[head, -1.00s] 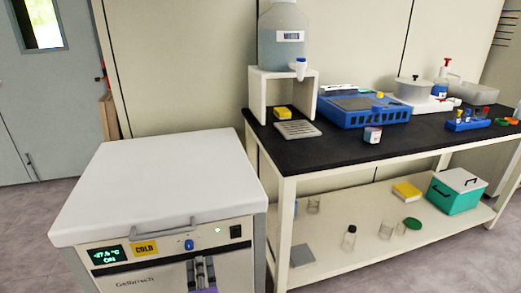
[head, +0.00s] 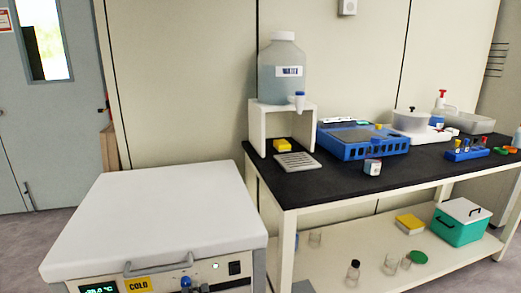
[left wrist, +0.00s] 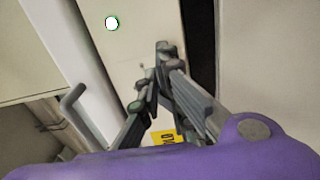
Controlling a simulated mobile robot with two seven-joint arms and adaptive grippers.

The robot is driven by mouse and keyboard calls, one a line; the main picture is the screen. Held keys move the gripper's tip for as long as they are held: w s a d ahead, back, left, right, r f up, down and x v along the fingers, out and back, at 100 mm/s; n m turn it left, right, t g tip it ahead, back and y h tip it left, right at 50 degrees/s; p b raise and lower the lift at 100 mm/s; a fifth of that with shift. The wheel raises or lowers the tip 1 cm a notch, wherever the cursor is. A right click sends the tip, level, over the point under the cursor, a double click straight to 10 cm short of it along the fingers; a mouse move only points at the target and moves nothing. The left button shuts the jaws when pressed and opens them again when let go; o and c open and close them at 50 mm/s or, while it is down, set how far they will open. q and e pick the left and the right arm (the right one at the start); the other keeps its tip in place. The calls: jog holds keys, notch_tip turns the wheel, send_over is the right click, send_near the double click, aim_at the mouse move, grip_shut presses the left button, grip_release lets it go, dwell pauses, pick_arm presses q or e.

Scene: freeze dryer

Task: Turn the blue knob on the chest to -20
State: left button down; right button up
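The white chest (head: 150,215) stands at the lower left of the head view, its front panel cut off by the bottom edge. Its blue knob (head: 186,282) is on the panel, right of a yellow COLD label (head: 138,285). A green-lit display (head: 100,287) reads about -28 °C, partly cut off. My left gripper (head: 201,288) barely shows at the bottom edge, just below and right of the knob. In the left wrist view the left gripper (left wrist: 158,70) has its fingertips together, with nothing visible between them. The knob is not visible there. My right gripper is not in view.
The chest's handle (head: 160,268) sticks out above the panel, near the knob. A lit white button (head: 215,266) and a black switch (head: 236,268) are right of it. A black-topped bench (head: 330,182) with labware stands to the right.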

pick_arm(q)
jog(key=shift+a+r, duration=0.25)
jog(key=shift+r, duration=0.05)
jog(key=shift+a+f, duration=0.1)
jog(key=shift+a, duration=0.1)
dwell(0.3)
